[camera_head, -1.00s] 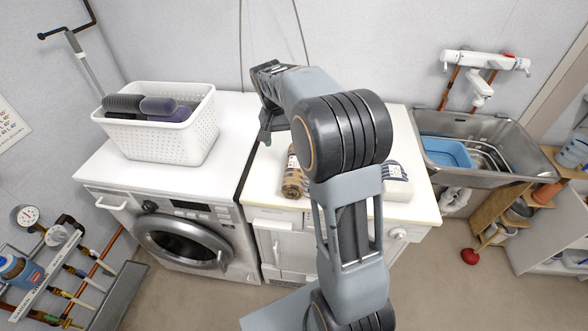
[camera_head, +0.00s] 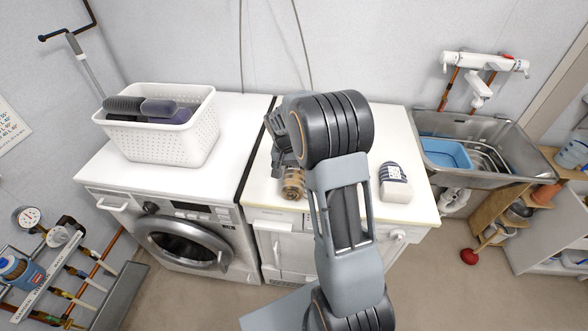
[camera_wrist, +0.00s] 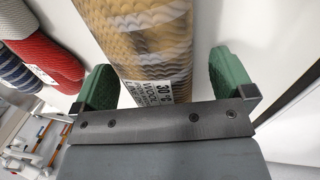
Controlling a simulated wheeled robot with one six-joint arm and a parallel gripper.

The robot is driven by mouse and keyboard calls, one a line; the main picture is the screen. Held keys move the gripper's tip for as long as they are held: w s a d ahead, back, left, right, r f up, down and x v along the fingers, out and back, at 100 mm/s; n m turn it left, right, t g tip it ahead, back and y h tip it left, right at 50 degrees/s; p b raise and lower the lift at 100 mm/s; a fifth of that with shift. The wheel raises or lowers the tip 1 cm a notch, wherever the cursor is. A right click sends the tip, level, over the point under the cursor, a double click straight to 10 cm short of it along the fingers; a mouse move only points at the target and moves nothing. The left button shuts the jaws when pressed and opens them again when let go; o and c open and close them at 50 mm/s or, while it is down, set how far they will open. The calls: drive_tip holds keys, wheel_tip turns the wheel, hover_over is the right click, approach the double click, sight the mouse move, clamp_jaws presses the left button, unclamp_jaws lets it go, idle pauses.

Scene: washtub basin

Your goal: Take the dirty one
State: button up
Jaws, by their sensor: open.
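A rolled cloth (camera_head: 292,184) with mottled yellow-brown and grey colouring lies on the white counter. In the wrist view the rolled cloth (camera_wrist: 150,40) carries a white printed label. My gripper (camera_wrist: 164,82) is open, its green fingers on either side of the roll's near end, with gaps at both sides. A red roll (camera_wrist: 45,52) and a blue-grey striped roll (camera_wrist: 12,68) lie to the left in the wrist view. A striped roll (camera_head: 393,172) shows right of my arm in the head view. My arm hides the counter's middle.
A white basket (camera_head: 190,145) with dark rolls stands on the washing machine (camera_head: 110,165) at left. A metal sink (camera_head: 490,178) holding a blue tub (camera_head: 445,150) is at right. The counter's right front (camera_head: 420,208) is clear.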

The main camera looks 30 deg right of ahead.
drive_tip(key=shift+d+f, duration=0.1)
drive_tip(key=shift+f, duration=0.4)
drive_tip(key=shift+c, duration=0.4)
drive_tip(key=c, duration=0.7)
drive_tip(key=shift+c, duration=0.5)
drive_tip(key=shift+r, duration=0.15)
